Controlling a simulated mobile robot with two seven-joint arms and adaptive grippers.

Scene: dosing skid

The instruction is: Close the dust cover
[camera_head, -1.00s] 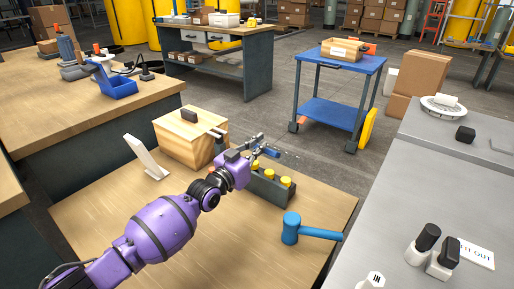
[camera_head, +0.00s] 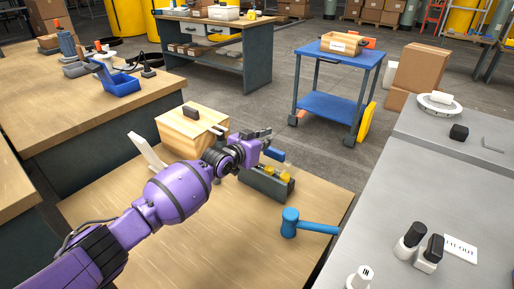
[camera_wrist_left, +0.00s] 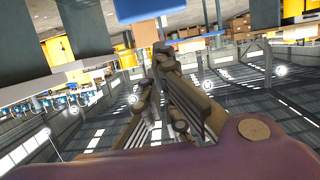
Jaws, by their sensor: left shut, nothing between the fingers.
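No part in view is plainly a dust cover. A wooden box (camera_head: 190,136) with a dark block (camera_head: 190,113) on top stands on the wooden table, and a thin white panel (camera_head: 147,151) leans at a tilt to its left. My left gripper (camera_head: 265,134) is shut and empty, to the right of the box and above the dark holder (camera_head: 264,186) with yellow-topped items. Its fingers also show together in the left wrist view (camera_wrist_left: 156,52). My purple forearm hides part of the table and the box's lower right. My right gripper is out of view.
A blue mallet (camera_head: 291,223) lies on the table's right part. A grey bench (camera_head: 400,170) with bottles and a label card (camera_head: 459,249) stands at the right. A blue cart (camera_head: 328,104) is behind.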

